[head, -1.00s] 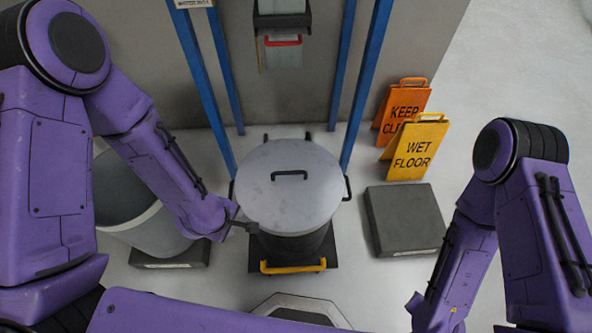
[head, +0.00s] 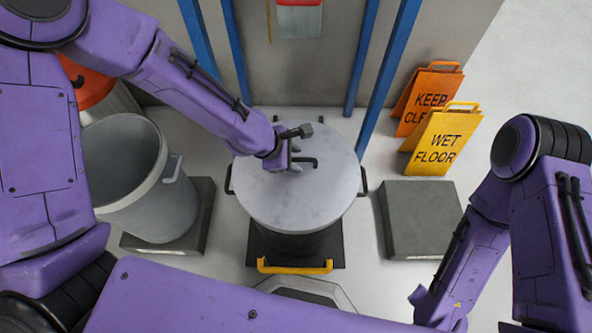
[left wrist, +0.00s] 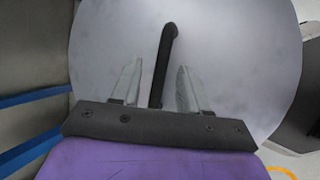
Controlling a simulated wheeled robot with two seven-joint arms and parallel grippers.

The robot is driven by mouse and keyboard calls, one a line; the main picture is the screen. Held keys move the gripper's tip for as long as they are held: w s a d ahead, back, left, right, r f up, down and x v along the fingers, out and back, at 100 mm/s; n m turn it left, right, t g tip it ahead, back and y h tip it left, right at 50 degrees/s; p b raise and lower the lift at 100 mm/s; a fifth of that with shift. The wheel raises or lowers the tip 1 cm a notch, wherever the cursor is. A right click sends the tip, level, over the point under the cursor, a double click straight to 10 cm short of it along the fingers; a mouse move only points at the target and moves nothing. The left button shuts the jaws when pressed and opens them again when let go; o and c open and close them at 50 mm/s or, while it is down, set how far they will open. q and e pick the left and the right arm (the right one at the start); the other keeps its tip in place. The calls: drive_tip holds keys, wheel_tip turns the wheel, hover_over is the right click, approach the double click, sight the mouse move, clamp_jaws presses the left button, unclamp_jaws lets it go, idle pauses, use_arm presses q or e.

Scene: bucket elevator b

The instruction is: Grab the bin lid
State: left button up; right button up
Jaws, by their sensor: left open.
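The bin lid (head: 320,200) is a round grey disc on top of a dark bin (head: 297,246) in the middle of the head view. A black bar handle (head: 307,161) stands on the lid. My left gripper (head: 296,160) is over the lid at the handle's left end. In the left wrist view the open fingers (left wrist: 157,85) are on either side of the black handle (left wrist: 165,50), with gaps visible on both sides. Whether the fingers touch the lid is unclear. My right arm shows at the right, but its gripper is not visible.
An open grey bin (head: 150,205) stands at the left on a dark base. Blue posts (head: 390,70) rise behind the lid. An orange sign (head: 428,95), a yellow wet floor sign (head: 441,140) and a grey block (head: 421,222) are at the right.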

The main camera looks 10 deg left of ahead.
use_arm(q)
drive_tip(key=shift+f, duration=0.1)
drive_tip(key=shift+c, duration=0.2)
clamp_jaws()
idle(1.2)
